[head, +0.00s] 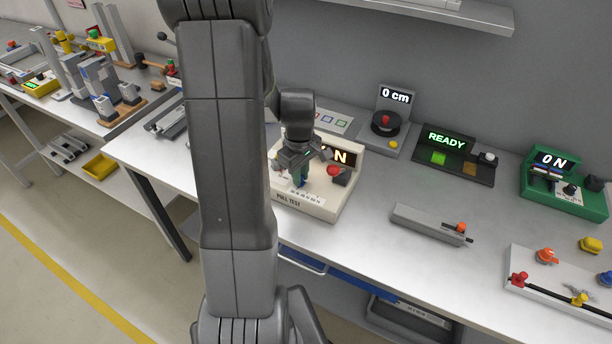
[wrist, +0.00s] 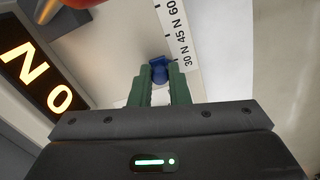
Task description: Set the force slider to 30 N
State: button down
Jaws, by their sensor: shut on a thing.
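The cream pull test box (head: 306,204) stands near the table's front edge, left of centre. My gripper (head: 300,178) is over it, pointing down. In the wrist view, its green fingers (wrist: 160,88) are shut on the blue slider knob (wrist: 159,71). The knob is beside the printed scale (wrist: 178,35), close to its 30 N label; exact alignment cannot be told. The box's display (wrist: 40,72) shows a 0 and N in the wrist view; whether another digit stands before the 0 cannot be told. In the head view my gripper hides the knob and part of the display.
A red knob (head: 334,170) sits on the box, close right of my gripper. Behind it stands a device reading 0 cm (head: 394,97). Further right are a READY panel (head: 447,139), a green 0 N box (head: 565,196) and a grey slider block (head: 425,222). Bare table lies between them.

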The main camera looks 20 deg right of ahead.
jog(key=shift+w, duration=0.15)
jog(key=c, duration=1.4)
grip_release()
jog(key=shift+w+a, duration=0.1)
jog(key=shift+a, duration=0.1)
jog(key=shift+o, duration=0.2)
notch_tip(320, 180, up, 14)
jog(key=shift+b, duration=0.45)
jog(key=shift+f, duration=0.2)
notch_tip(320, 180, down, 14)
jog(key=shift+d+r+p, duration=0.1)
jog(key=shift+r+p, duration=0.05)
jog(key=shift+p, duration=0.3)
jog(key=shift+s+d, duration=0.65)
jog(key=shift+s, duration=0.2)
